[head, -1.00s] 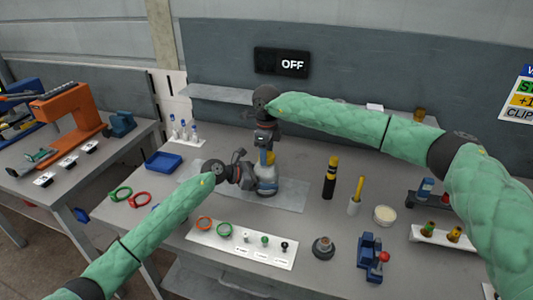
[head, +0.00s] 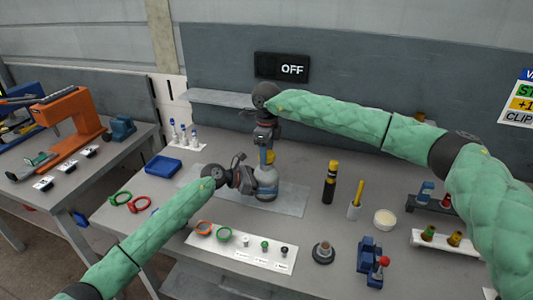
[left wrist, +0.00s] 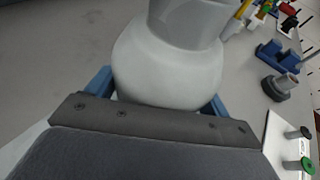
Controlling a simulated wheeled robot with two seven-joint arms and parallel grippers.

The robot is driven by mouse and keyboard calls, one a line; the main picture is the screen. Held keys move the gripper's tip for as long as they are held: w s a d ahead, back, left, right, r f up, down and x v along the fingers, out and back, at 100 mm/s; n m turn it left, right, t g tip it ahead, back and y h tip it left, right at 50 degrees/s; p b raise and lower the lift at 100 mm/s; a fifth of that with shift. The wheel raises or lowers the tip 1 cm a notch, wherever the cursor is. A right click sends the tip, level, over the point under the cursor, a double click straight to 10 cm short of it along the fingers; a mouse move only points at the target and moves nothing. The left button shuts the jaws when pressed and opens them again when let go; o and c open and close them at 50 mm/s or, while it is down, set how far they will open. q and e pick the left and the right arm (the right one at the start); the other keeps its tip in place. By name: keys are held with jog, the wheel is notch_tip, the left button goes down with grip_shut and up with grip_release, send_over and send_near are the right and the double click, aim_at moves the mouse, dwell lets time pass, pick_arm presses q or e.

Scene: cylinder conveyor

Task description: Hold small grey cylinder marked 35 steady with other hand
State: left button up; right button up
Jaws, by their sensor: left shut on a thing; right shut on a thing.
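The small grey cylinder (head: 266,185) stands upright on a grey mat (head: 291,200) at the middle of the table. Its marking cannot be read. My left gripper (head: 254,181) is shut around the lower body from the left. In the left wrist view the rounded pale body of the cylinder (left wrist: 165,75) sits between the blue fingers (left wrist: 160,105). My right gripper (head: 266,151) points down from above and is shut at the top of the cylinder, where a yellow and blue part shows. The exact grip there is small and partly hidden.
A black and yellow bottle (head: 330,183), a white cup with a yellow stick (head: 355,200) and a round dish (head: 385,219) stand to the right. A white strip (head: 233,251) with rings and knobs lies in front. A blue tray (head: 163,166) is at left.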

pick_arm(q)
jog(key=shift+r, duration=0.1)
pick_arm(e)
jog(key=shift+r, duration=0.15)
jog(key=shift+r, duration=1.9)
pick_arm(q)
jog(key=o, duration=1.8)
jog(key=shift+o, duration=0.2)
jog(key=shift+a, duration=0.1)
pick_arm(e)
jog(key=shift+f, duration=0.1)
